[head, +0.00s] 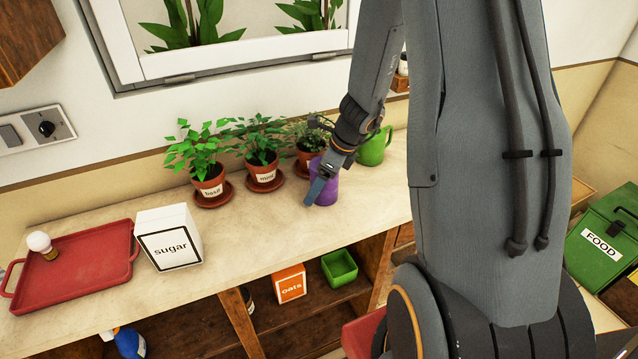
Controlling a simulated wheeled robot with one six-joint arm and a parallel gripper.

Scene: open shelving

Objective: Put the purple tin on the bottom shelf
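The purple tin (328,192) stands upright on the pale countertop, in front of the potted plants. My gripper (322,186) reaches down to it from the upper right, and one grey finger lies across its near left side. The other finger is not clearly visible, so I cannot tell whether the gripper is closed on the tin. The gripper and wrist hide part of the tin's top. The wooden shelving (322,308) is below the counter; how many levels it has does not show, and my arm covers its right part.
A green mug (375,148) stands close behind the tin, and a potted mint (264,172) is to its left. A sugar box (168,238) and red tray (75,268) are farther left. Below are an oats box (290,284), green tub (339,268) and blue bottle (130,343).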

